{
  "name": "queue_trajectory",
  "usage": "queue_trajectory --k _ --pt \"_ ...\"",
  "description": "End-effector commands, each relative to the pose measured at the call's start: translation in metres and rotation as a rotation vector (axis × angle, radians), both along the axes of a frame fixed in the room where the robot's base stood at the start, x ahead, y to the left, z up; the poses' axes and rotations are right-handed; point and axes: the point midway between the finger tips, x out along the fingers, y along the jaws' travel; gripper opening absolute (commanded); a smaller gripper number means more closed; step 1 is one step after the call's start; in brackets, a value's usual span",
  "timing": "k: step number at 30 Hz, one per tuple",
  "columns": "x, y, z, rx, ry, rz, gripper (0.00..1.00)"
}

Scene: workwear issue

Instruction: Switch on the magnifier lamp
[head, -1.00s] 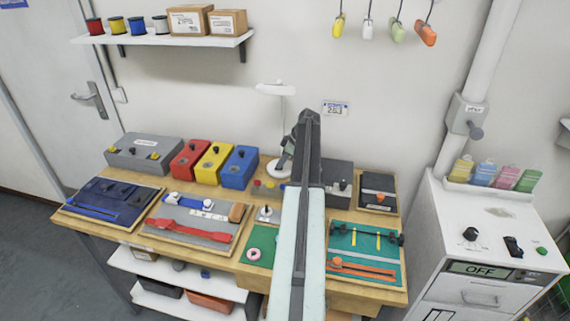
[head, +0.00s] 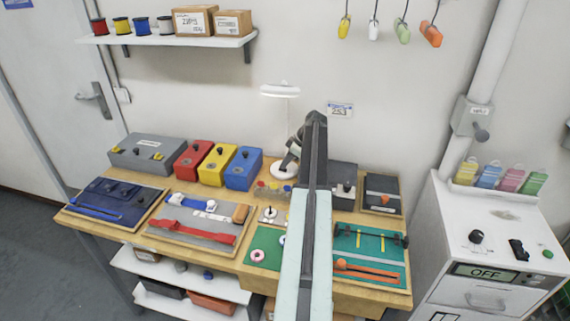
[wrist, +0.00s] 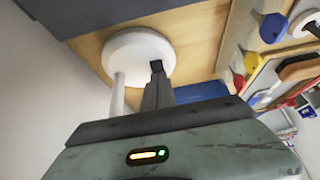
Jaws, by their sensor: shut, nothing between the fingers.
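The magnifier lamp stands at the back of the bench. Its white head (head: 280,91) has a bright underside and looks lit. Its round white base (head: 279,170) is partly hidden behind my arm. In the wrist view the lamp base (wrist: 128,45) and its white post (wrist: 118,95) are close to my gripper. My gripper (wrist: 157,66) is shut and empty, with its dark fingertips at or just over the base, beside the post. I cannot tell whether they touch it. In the head view my gripper (head: 291,163) is small beside the base. The switch is not clearly visible.
Red (head: 193,160), yellow (head: 215,165) and blue (head: 243,168) boxes stand left of the lamp. A dark grey box (head: 343,175) is close on its right. Tool boards lie along the bench front. A white cabinet (head: 490,235) reading OFF stands at right.

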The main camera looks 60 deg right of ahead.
Motion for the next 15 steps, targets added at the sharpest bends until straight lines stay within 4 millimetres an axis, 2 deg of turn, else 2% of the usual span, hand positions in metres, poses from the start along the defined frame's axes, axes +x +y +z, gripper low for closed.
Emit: queue_trajectory --k 7,13,15 --pt "0.002 0.001 0.015 0.000 0.000 0.002 0.00" --pt "0.005 0.003 0.053 0.000 0.000 0.006 0.00" --pt "-0.009 -0.002 0.065 0.001 0.000 0.000 0.00"
